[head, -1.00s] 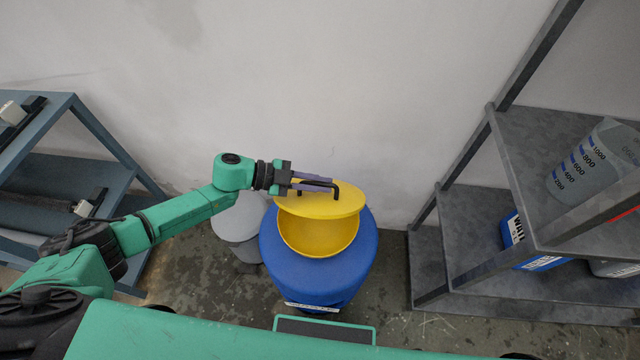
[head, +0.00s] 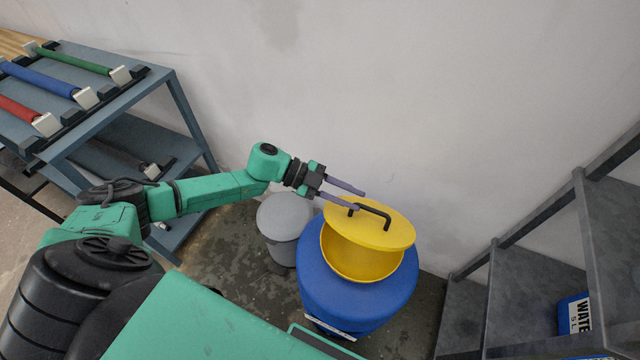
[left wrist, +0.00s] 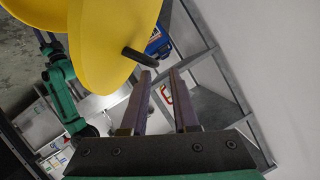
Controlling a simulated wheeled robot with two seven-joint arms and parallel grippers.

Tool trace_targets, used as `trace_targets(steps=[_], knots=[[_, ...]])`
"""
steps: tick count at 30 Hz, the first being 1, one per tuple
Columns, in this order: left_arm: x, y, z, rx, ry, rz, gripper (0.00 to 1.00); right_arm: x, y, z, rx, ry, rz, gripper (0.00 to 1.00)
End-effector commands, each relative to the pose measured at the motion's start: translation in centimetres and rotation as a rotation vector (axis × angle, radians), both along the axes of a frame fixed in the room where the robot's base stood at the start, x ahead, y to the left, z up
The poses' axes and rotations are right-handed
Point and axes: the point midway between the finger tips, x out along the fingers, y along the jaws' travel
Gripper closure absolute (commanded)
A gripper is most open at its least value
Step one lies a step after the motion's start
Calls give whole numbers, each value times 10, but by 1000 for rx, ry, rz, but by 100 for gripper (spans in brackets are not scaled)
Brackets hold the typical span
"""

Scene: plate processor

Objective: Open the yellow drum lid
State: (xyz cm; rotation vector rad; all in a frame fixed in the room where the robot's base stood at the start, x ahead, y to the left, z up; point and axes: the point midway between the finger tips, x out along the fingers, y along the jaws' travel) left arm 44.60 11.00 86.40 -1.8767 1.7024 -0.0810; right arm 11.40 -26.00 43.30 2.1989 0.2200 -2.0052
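The yellow drum lid (head: 384,236) is tilted up over a yellow bowl-shaped opening (head: 350,257) on top of the blue drum (head: 325,290). The gap faces me. A black bar handle (head: 375,210) stands on the lid. My left gripper (head: 361,200) is open and empty, with its fingers close to the left end of the handle. In the left wrist view, the lid (left wrist: 112,45) fills the upper left, and the handle (left wrist: 140,57) lies outside the two open fingers (left wrist: 160,82), not between them.
A grey bin (head: 284,218) stands left of the drum. A blue-grey rack (head: 130,140) with coloured rods is at the left. A dark grey shelf (head: 530,290) holding a blue container (head: 574,314) is at the right. A bare wall is close behind the drum.

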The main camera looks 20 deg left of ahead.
Motion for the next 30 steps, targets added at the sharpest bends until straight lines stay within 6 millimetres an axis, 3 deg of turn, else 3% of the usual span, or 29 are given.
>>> trace_targets(steps=[6, 12, 27, 30], knots=[[-8, 48, 13, 4, 1, 3, 73, 0, 0, -13, 0, 0, 0, 50], [-14, 75, 26, 2, 0, 1, 73, 0, 0, -17, 1, 0, 0, 50], [-14, 77, 28, 0, 0, 1, 73, 0, 1, -17, 1, 0, -1, 50], [-4, 77, 22, -13, -12, 45, 73, 0, 1, -17, 2, 0, -1, 50]])
